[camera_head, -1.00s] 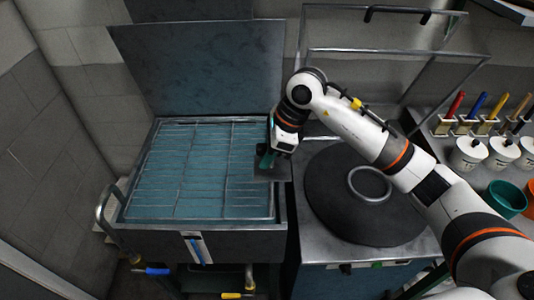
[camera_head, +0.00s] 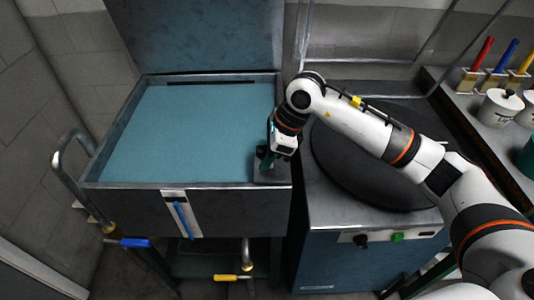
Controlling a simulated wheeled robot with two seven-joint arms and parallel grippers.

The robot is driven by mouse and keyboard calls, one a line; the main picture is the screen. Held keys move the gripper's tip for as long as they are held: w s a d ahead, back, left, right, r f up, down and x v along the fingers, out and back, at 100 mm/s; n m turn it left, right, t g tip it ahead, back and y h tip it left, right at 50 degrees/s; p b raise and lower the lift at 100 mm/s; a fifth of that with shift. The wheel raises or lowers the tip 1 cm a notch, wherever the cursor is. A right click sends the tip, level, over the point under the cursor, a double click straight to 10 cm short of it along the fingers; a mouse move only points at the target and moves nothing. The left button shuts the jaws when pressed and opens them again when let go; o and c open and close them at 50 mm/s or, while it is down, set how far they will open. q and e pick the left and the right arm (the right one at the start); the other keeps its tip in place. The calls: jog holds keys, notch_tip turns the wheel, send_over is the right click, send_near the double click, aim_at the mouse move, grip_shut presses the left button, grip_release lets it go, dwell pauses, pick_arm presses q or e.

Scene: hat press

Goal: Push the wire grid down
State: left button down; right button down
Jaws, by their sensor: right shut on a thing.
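The wire grid does not show now; only a flat, blue-green surface, which looks like liquid, fills the open metal basin (camera_head: 97,185). I cannot tell how deep the grid lies. My right gripper (camera_head: 265,163) points down at the basin's right edge, by a grey plate (camera_head: 272,174) at that corner. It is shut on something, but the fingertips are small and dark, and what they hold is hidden. My left gripper is out of view.
The raised lid (camera_head: 195,35) stands behind the basin. A curved metal handle (camera_head: 62,160) is on its left. To the right is a metal unit with a round dark plate (camera_head: 345,160), crossed by my right arm. White pots (camera_head: 498,108) stand at the far right.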

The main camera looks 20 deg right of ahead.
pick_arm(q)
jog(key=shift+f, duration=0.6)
pick_arm(e)
jog(key=shift+f, duration=0.7)
jog(key=shift+s, duration=0.1)
jog(key=c, duration=1.2)
grip_release()
jog(key=shift+f, duration=0.1)
jog(key=shift+c, duration=0.2)
pick_arm(q)
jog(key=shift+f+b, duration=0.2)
jog(key=shift+b, duration=0.25)
pick_arm(e)
jog(key=v, duration=1.2)
jog(key=shift+d, duration=0.1)
